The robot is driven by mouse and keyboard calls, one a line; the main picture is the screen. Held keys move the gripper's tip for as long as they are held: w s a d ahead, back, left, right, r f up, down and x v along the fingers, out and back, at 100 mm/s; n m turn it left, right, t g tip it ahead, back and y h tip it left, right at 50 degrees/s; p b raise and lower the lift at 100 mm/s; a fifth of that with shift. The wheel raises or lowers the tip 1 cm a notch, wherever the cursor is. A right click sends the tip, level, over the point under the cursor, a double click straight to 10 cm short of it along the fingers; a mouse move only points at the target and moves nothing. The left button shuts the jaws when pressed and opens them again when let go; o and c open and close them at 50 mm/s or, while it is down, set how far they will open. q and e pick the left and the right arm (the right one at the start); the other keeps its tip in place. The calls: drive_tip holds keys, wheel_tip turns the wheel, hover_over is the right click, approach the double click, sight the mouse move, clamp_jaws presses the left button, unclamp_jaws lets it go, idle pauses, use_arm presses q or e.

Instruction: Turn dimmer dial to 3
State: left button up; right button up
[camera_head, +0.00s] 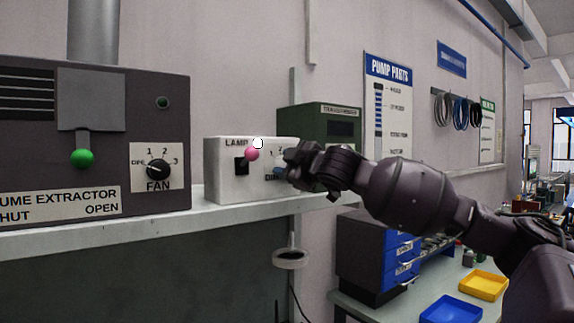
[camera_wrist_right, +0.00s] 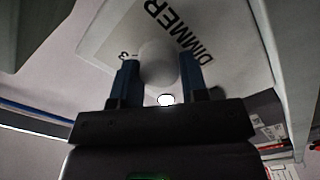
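The white lamp box (camera_head: 228,180) stands on the shelf, with a pink-knobbed lever and the dimmer dial on its front. In the head view my right gripper (camera_head: 284,173) is at the dial and hides most of it; part of the number scale shows above. In the right wrist view the pale round dimmer dial (camera_wrist_right: 158,66) sits between the two blue fingertips of my right gripper (camera_wrist_right: 160,75), which appear to touch it on both sides. The word DIMMER and a 3 show beside it. The dial's pointer cannot be made out. My left gripper is not in view.
The fume extractor (camera_head: 60,140) with a green-knobbed lever and a fan dial (camera_head: 158,169) stands to the left. A dark green box (camera_head: 315,118) stands behind my right gripper. Blue (camera_head: 452,310) and yellow (camera_head: 484,286) trays lie on the lower bench at right.

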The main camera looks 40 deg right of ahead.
drive_tip(key=c, duration=0.4)
drive_tip(key=shift+c, duration=0.2)
drive_tip(key=shift+m, duration=0.3)
drive_tip(key=shift+d+m+b, duration=0.2)
drive_tip(key=shift+m+b, duration=0.15)
drive_tip(key=shift+m, duration=8.25)
drive_tip(key=o, duration=0.9)
